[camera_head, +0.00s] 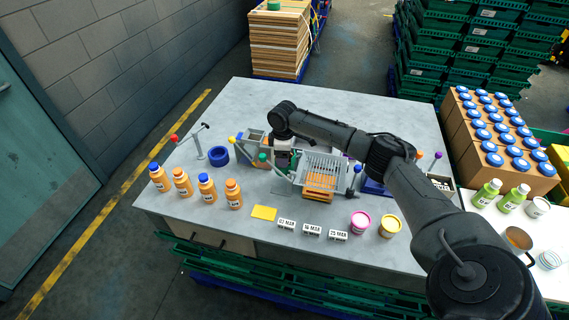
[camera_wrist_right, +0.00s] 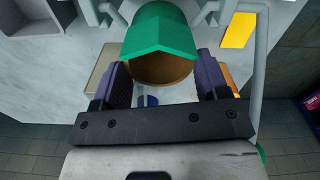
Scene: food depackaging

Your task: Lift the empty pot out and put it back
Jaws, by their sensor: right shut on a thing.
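My right arm reaches in from the lower right of the head view to the machine (camera_head: 322,172) in the middle of the table. My right gripper (camera_head: 283,160) points down at the machine's left part. In the right wrist view its two dark fingers stand on either side of a green and brown pot-like thing (camera_wrist_right: 160,35), and they are shut on it. Its top is green and a round brown part shows below. I cannot see inside it or tell whether it touches the machine. My left gripper is not in view.
Several orange bottles (camera_head: 182,182) stand on the left. The back left of the table is clear.

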